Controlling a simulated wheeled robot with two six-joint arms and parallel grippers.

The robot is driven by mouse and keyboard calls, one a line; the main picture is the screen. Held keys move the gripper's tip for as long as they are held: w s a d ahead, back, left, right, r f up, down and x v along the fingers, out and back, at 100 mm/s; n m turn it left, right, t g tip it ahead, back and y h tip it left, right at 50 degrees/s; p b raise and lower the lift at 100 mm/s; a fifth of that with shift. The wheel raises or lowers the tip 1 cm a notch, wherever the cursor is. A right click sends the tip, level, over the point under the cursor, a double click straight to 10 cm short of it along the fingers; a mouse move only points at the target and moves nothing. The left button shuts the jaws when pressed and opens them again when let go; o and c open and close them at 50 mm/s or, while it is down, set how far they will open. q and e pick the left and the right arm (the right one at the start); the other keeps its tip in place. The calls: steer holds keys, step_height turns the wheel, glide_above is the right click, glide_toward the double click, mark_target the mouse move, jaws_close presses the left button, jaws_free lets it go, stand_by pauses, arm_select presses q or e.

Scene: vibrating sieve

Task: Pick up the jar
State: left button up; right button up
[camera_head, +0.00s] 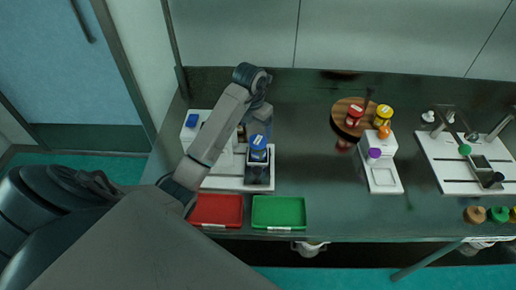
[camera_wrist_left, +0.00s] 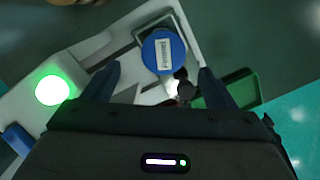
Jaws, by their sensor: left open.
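A jar with a blue lid and a white label (camera_wrist_left: 163,52) stands at the white sieve machine, between and a little beyond my fingertips in the wrist view. Its blue lid (camera_head: 258,142) also shows in the head view, just below my left gripper. My left gripper (camera_wrist_left: 157,76) is open, with a dark finger on each side of the lid and nothing clamped. In the head view the left gripper (camera_head: 261,122) hangs over the jar and partly hides it. My right gripper is not in view.
A red tray (camera_head: 217,224) and a green tray (camera_head: 279,226) lie at the table's front edge. A round wooden board (camera_head: 340,121) carries red- and yellow-lidded jars. A white scale-like device (camera_head: 384,182) stands beside it. The table between the sieve and the board is clear.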

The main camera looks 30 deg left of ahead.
mark_target(258, 140)
arm_select(q)
step_height(258, 140, down, 3)
steer(key=shift+w+r+b, duration=0.1)
steer(key=shift+b, duration=0.9)
steer(key=shift+w+d+f+p, duration=0.1)
steer(key=shift+w+f+p, duration=0.1)
steer(key=shift+f+p, duration=0.7)
steer(key=f+p, duration=0.1)
steer(key=f, duration=0.1)
steer(key=f+p, duration=0.1)
steer(key=f, duration=0.2)
steer(key=shift+w+d, duration=0.15)
steer(key=shift+d, duration=0.05)
steer(key=shift+f, duration=0.25)
steer(key=c, duration=1)
steer(key=shift+r, duration=0.1)
steer(key=shift+c, duration=0.5)
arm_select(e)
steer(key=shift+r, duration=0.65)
